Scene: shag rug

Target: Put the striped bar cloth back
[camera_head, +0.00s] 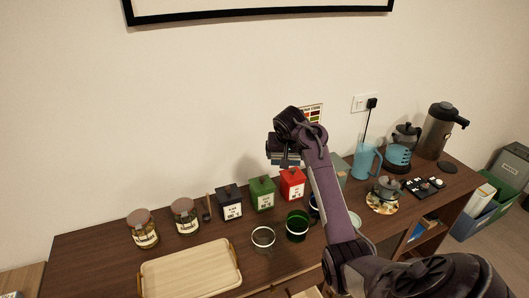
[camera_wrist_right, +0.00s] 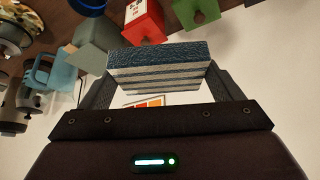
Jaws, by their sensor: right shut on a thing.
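The striped bar cloth (camera_wrist_right: 158,67) is a folded blue and white block between the fingers of my right gripper (camera_head: 285,152). In the head view the cloth (camera_head: 285,160) shows only partly under the gripper, raised above the back of the wooden sideboard (camera_head: 205,242). My right gripper is shut on it, in front of the wall and above the red canister. My left gripper is in neither view.
Black, green (camera_head: 262,194) and red (camera_head: 292,184) canisters stand in a row below. Two jars (camera_head: 185,216), a wooden tray (camera_head: 190,270), and a clear and a green glass (camera_head: 297,226) are nearby. A blue pitcher (camera_head: 366,160) and flask (camera_head: 438,130) stand right. My arm hides some of the top.

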